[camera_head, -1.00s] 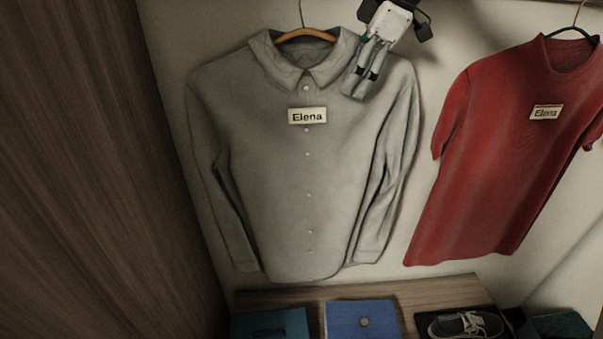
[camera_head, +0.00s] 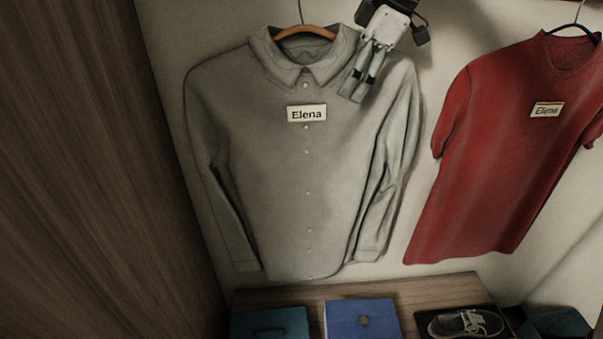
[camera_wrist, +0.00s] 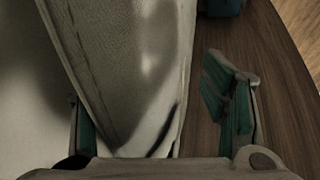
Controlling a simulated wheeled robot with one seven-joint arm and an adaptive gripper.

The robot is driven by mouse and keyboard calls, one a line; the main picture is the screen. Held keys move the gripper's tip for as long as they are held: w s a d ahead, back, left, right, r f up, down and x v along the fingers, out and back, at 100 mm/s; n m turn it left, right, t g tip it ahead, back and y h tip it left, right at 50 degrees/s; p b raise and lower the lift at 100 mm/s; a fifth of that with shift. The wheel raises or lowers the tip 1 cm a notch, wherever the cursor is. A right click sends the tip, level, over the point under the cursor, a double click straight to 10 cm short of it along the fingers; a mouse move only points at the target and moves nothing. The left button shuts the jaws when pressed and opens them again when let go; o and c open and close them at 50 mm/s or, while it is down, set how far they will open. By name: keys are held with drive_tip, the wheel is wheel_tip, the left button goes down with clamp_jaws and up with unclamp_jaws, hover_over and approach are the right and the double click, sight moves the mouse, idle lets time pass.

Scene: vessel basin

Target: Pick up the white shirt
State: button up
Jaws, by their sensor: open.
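The white shirt (camera_head: 270,170), greyish in this light, hangs on an orange-brown hanger (camera_head: 306,32) against the back wall. It has a collar, a button front and a tag reading "Elena". My gripper (camera_head: 354,88) is at the shirt's upper right, just right of the collar, with its fingers pointing down over the shoulder. In the wrist view my gripper (camera_wrist: 165,105) shows its two green-padded fingers wide apart. A hanging edge of shirt cloth (camera_wrist: 130,60) lies between them, closer to the left finger. I cannot tell whether either finger touches it.
A red shirt (camera_head: 500,160), also tagged "Elena", hangs to the right. A wooden panel (camera_head: 90,170) stands close on the left. Below is a wooden shelf (camera_head: 430,290) with a teal box (camera_head: 290,322), a blue box (camera_head: 345,308) and a shoe (camera_head: 465,322).

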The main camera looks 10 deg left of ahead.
drive_tip(key=shift+c, duration=0.4)
clamp_jaws()
drive_tip(key=shift+r, duration=0.2)
